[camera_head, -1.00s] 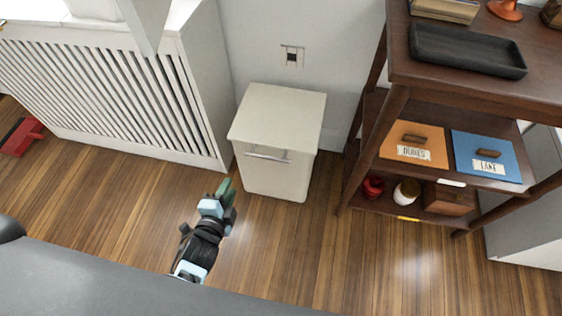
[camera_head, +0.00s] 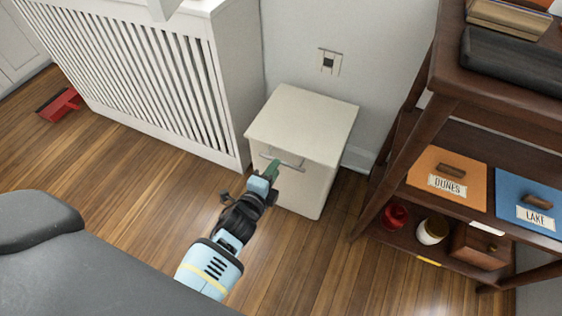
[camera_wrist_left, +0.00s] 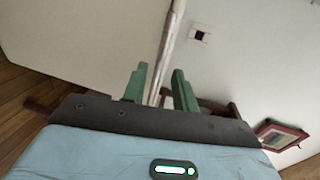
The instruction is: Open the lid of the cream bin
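The cream bin (camera_head: 298,185) stands on the floor against the wall, its flat lid (camera_head: 303,122) closed. A metal bar handle (camera_head: 282,158) runs across the upper front. My left gripper (camera_head: 271,169) is at the bin's front, with its green fingers close to the handle. In the left wrist view the fingers (camera_wrist_left: 160,75) are apart and the handle bar (camera_wrist_left: 166,45) appears in line with the gap between them. I cannot tell whether they touch it. My right gripper is not in view.
A white slatted radiator cover (camera_head: 165,80) stands left of the bin. A dark wooden shelf (camera_head: 395,150) with labelled orange and blue drawers stands to the right. A wall socket (camera_head: 329,62) is above the bin. A red dustpan (camera_head: 60,105) lies far left. Wooden floor is clear in front.

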